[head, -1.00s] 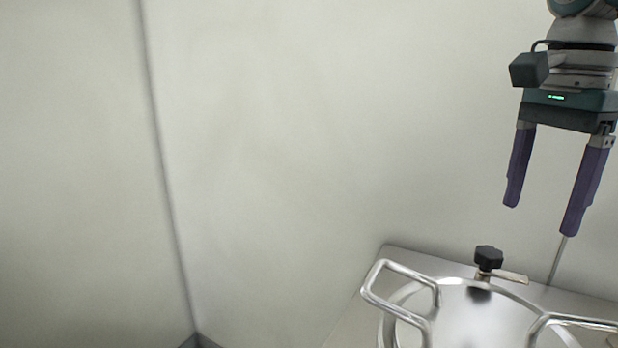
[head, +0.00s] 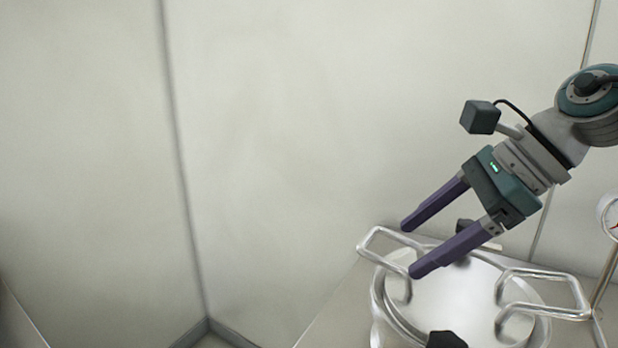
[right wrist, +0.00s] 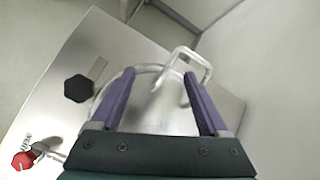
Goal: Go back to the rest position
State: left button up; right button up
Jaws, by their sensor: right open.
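My right gripper (head: 408,251) has purple fingers spread apart with nothing between them. In the head view it hangs tilted toward the lower left, over the left part of a round steel lid (head: 455,295) with bent-tube handles. In the right wrist view the open fingers (right wrist: 158,72) point toward the lid and one handle (right wrist: 190,66). I cannot tell how far above the lid the fingertips are. My left gripper is not in view.
A black knob (right wrist: 78,88) sits beside the lid on a steel top (right wrist: 45,110). A red part (right wrist: 22,161) is near that top's edge. A gauge (head: 611,215) stands at the right. Pale walls (head: 290,120) rise behind; the space to the left is clear.

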jog(key=a+r+m+t+y, duration=0.5)
jog(key=a+m+t, duration=0.35)
jog(key=m, duration=0.45)
jog(key=s+d+f+m+h, duration=0.4)
jog(key=s+d+m+h, duration=0.4)
jog(key=m, duration=0.6)
jog(key=s+d+f+m+h, duration=0.35)
jog(key=d+m+h, duration=0.25)
jog(key=d+m, duration=0.55)
jog(key=s+d+f+m+g+h, duration=0.1)
jog(key=s+d+f+m+g, duration=0.25)
jog(key=s, duration=0.55)
jog(key=s+f+m+g, duration=0.2)
jog(key=s+m+g, duration=0.3)
jog(key=s, duration=0.4)
jog(key=a+r+m+y+p, duration=0.1)
jog(key=a+m+y+p, duration=0.2)
jog(key=a, duration=0.8)
notch_tip(320, 180, up, 38)
jog(key=m+p, duration=0.1)
jog(key=p, duration=3.6)
jog(key=shift+d, duration=0.3)
